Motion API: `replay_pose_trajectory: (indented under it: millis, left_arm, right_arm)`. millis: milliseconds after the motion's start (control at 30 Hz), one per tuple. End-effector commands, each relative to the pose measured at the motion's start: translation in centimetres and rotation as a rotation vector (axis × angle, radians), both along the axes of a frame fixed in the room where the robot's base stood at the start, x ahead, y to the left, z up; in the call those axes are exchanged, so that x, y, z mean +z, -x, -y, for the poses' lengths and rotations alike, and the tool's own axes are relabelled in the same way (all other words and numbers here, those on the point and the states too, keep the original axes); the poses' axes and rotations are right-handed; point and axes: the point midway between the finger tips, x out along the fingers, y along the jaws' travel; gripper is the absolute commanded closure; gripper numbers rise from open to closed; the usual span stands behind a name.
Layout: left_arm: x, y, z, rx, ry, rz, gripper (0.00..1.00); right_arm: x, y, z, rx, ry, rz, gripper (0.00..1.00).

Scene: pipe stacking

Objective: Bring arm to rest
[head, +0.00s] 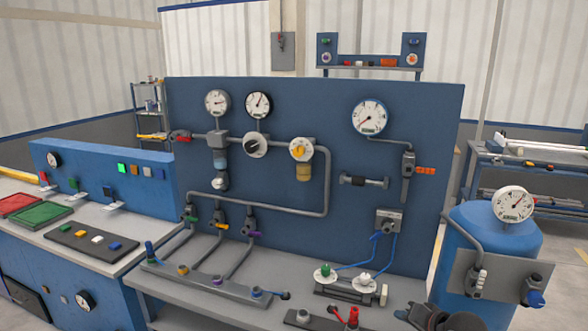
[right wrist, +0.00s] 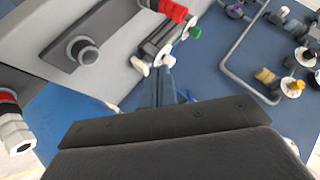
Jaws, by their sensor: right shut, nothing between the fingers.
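My right gripper (head: 430,316) shows as a dark shape at the bottom edge of the head view, right of the grey bench's fittings. In the right wrist view its narrow fingers (right wrist: 164,88) stick out past the dark gripper body and are shut with nothing between them. I cannot tell from these views exactly how far it is from the bench. My left gripper and left arm are not in the head view.
A blue panel (head: 300,105) with gauges and pipes stands behind the grey bench (head: 190,312). A valve block (head: 345,290) and a red-handled fitting (head: 350,318) lie near my right gripper. A blue tank (head: 488,250) stands at the right. A blue console (head: 105,180) is at the left.

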Motion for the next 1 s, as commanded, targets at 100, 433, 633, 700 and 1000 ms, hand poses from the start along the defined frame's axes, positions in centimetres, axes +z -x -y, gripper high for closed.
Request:
replay_pose_trajectory:
  millis: [100,433,633,700,1000]
  left_arm:
    - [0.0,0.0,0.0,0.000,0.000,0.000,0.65]
    - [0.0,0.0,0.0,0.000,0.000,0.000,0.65]
    - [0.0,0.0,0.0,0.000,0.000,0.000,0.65]
    - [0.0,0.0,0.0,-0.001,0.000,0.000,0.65]
    - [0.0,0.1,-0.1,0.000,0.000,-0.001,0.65]
  right_arm:
    - [-4.3,4.6,-2.2,0.053,0.119,-0.047,1.00]
    - [-12.1,17.5,-6.0,0.213,0.435,-0.186,1.00]
    - [-14.4,24.7,-7.1,0.306,0.581,-0.279,1.00]
    - [-14.8,26.5,-7.3,0.330,0.614,-0.305,1.00]
    - [-15.4,31.7,-7.6,0.402,0.704,-0.382,1.00]
